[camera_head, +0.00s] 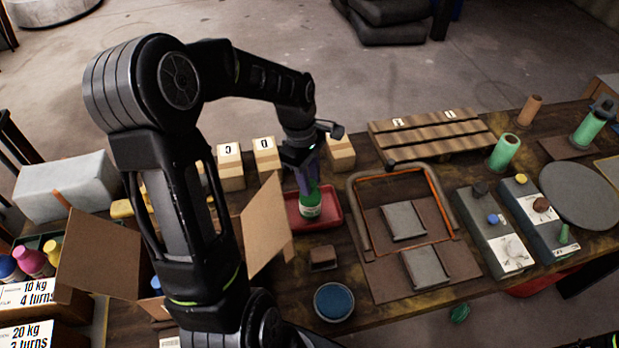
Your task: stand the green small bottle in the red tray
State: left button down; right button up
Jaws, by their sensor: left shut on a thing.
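The green small bottle (311,208) is upright, with a pale label low on its side. It shows in front of the red tray (333,217), within its outline. I cannot tell whether its base touches the tray floor. My left gripper (307,184) points down from above and is shut on the upper part of the bottle, hiding its top. The red tray lies on the dark wooden table, and its left end is close to an open cardboard flap.
An open cardboard box (101,262) stands left of the tray. Numbered wooden blocks (266,155) stand behind it. A metal tube frame (356,215) is close on the right. A small brown block (323,257) and a blue round dish (334,301) lie in front.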

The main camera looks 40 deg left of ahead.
pick_arm(q)
jog(key=shift+f, duration=0.15)
jog(key=c, duration=1.1)
grip_release()
notch_tip(320, 180, up, 12)
jog(key=a, duration=0.1)
jog(key=shift+a, duration=0.4)
jog(key=shift+s, duration=0.1)
